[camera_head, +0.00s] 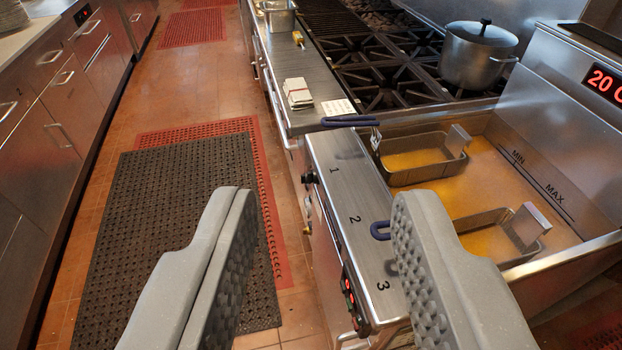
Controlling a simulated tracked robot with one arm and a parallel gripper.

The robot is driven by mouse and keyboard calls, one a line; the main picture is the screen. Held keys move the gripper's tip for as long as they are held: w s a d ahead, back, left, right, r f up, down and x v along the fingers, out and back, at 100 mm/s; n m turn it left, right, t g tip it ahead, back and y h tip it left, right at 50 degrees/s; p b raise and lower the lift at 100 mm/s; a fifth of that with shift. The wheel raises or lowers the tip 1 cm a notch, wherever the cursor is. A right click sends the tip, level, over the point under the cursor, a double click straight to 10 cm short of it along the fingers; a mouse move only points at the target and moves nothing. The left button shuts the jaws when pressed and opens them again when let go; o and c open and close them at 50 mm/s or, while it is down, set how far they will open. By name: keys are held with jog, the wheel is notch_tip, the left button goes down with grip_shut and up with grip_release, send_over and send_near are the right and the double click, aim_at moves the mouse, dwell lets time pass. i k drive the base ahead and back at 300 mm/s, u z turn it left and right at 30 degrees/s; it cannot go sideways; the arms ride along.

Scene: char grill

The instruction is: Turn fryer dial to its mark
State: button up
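The steel fryer (335,180) stands right of centre, with numbers 1, 2 and 3 on its front ledge and a red display (604,84) reading 20 at the right edge. Small dark controls (307,178) stick out from its front face near number 1; I cannot tell which is the dial, and no mark shows. A black panel with red lights (352,298) sits lower on that face. My gripper (320,203) is open and empty, its two grey fingers wide apart. The right finger covers part of the ledge and a basket handle.
Two fry baskets (425,177) sit in the oil. A lidded pot (478,55) stands on the stove (375,75) behind. A folded cloth (298,93) lies on the counter.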

aim_at(312, 176)
jog(key=z, duration=2.4)
jog(key=k, duration=1.25)
jog(key=u, duration=2.3)
jog(key=i, duration=1)
